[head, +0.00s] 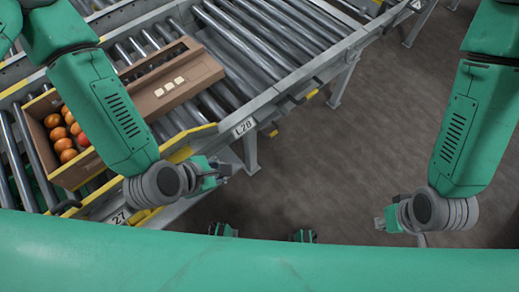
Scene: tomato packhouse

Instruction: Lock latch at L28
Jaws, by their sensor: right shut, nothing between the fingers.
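The L28 label (243,127) is a white plate on the side rail of the roller conveyor (290,84). A small yellow part (273,133) shows below the rail just right of the label; I cannot tell whether it is the latch or how it is set. My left gripper (222,172) is below and left of the label, near the conveyor's edge and apart from the label; its fingers are too small to read. My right gripper (381,223) is shut and empty, over the floor at the right, well away from the conveyor.
A brown box (85,168) with orange-red tomatoes stands on the rollers at the left. A brown carton (195,77) with pale pieces on it lies beyond. A label 27 (120,217) is on the nearer rail. A conveyor leg (343,83) stands at the right; the floor (400,110) there is clear.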

